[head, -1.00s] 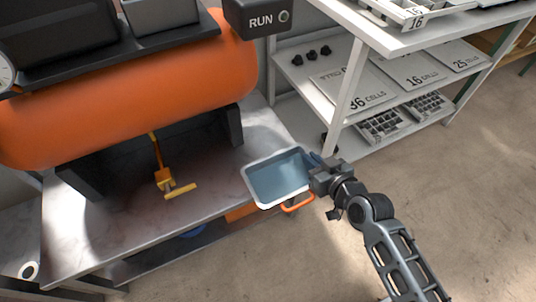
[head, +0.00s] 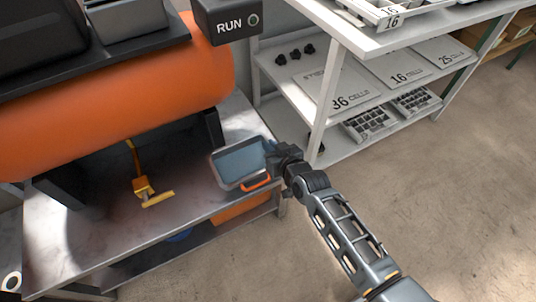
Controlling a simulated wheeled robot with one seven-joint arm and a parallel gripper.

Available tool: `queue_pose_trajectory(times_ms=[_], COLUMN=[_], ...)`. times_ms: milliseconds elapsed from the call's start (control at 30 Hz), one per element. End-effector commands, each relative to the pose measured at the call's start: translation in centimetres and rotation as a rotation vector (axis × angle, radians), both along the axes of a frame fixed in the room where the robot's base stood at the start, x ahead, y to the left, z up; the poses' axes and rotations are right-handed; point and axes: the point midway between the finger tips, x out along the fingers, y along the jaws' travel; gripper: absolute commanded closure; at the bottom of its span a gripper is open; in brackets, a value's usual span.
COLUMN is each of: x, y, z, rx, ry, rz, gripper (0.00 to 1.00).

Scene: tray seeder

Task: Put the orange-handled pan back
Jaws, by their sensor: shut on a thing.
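The orange-handled pan (head: 241,163) is a shallow rectangular pan with a pale rim and a blue-grey inside. Its orange handle (head: 257,184) is on the near side. My gripper (head: 279,158) is shut on the pan's right side; the fingertips are hard to make out against the rim. The pan is over the right end of the grey bench top (head: 95,235). I cannot tell whether it touches the bench.
An orange drum (head: 120,95) on dark supports stands over the bench. A yellow-orange tool (head: 146,190) lies beneath it. A RUN box (head: 228,22) hangs above. A white shelf unit (head: 322,110) with cell plates stands at the right. Open floor lies at the lower right.

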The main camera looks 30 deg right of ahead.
Motion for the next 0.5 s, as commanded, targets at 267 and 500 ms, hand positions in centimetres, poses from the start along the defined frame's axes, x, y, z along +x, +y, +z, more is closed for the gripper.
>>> queue_pose_trajectory(times_ms=[267,500], x=[0.6,0.6], y=[0.5,0.5], z=[-1.9,-4.6], rx=[0.001,0.001], ry=[-0.001,-0.002], rz=[0.0,0.0], gripper=[1.0,1.0])
